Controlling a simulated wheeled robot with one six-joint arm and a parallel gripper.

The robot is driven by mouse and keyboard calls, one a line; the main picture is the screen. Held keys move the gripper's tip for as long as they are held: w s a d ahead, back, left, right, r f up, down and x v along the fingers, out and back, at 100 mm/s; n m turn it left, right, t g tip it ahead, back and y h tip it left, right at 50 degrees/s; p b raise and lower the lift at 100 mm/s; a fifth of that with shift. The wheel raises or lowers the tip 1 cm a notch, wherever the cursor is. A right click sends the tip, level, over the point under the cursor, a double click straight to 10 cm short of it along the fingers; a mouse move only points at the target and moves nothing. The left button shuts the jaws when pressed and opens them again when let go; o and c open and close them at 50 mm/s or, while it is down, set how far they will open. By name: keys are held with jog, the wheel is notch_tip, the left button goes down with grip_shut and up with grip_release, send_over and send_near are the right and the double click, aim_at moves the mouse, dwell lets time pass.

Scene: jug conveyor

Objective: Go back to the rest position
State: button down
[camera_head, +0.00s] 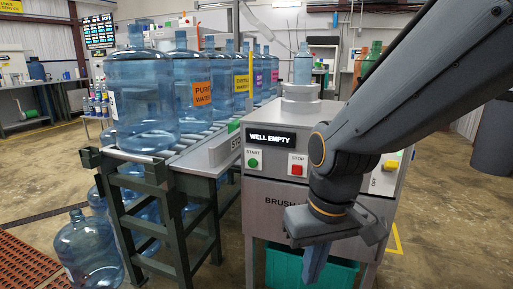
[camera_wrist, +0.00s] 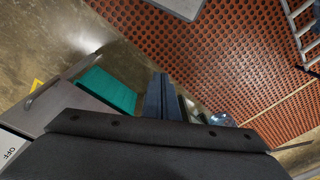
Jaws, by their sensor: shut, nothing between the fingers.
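My gripper (camera_head: 314,262) hangs at the end of my arm, pointing down in front of the grey machine (camera_head: 272,222). Its fingers are shut with nothing between them. In the wrist view the two fingers (camera_wrist: 162,97) lie side by side, over the floor. My arm reaches in from the upper right and hides part of the machine's front. The machine's display reads WELL EMPTY (camera_head: 271,138). A green START button (camera_head: 253,163) and a red STOP button (camera_head: 296,169) sit below it. My gripper is apart from these buttons.
Several large blue jugs (camera_head: 142,95) stand on the roller conveyor (camera_head: 165,150) at left. Another jug (camera_head: 88,250) is on the floor. A small bottle (camera_head: 302,66) stands on top of the machine. A green bin (camera_head: 283,268) sits beneath it. A perforated red-brown mat (camera_wrist: 225,50) covers some floor.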

jog(key=s+d+r+m+g+p, duration=0.1)
jog(key=s+d+r+m+p, duration=0.2)
jog(key=d+r+p, duration=0.5)
jog(key=d+p, duration=0.1)
jog(key=p, duration=0.6)
jog(key=shift+s+r+h, duration=0.2)
jog(key=shift+s+h, duration=0.05)
jog(key=shift+h, duration=0.15)
